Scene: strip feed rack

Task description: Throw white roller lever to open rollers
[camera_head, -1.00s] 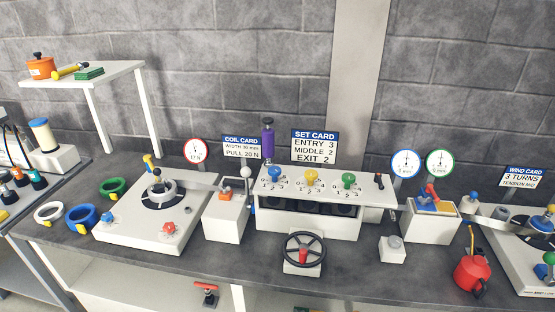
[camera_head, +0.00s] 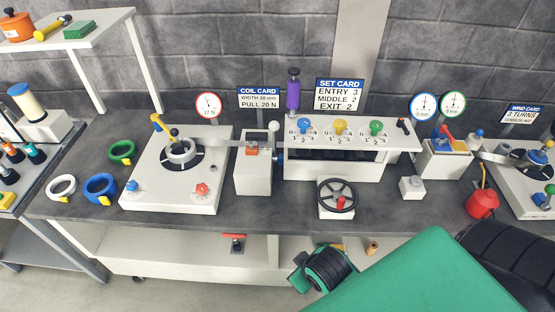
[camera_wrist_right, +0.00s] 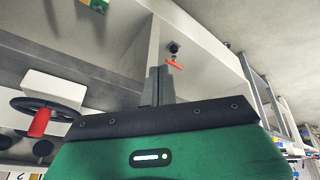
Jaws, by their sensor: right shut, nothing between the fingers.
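The white roller lever, a pale ball knob (camera_head: 273,126) on a short stem, stands at the right of the small white box (camera_head: 254,178) just left of the roller housing (camera_head: 333,170). My right arm comes in from the lower right in the head view, its wrist in front of the bench and below its top, well away from the lever. In the right wrist view my right gripper (camera_wrist_right: 158,82) is shut and empty. The white lever cannot be made out there. My left gripper is not in view.
A black handwheel (camera_head: 337,196) with a red knob stands at the bench's front. A red-handled valve (camera_head: 235,237) is below the bench top; it also shows in the wrist view (camera_wrist_right: 173,64). A purple post (camera_head: 293,95) and the coil card (camera_head: 259,98) stand behind the lever.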

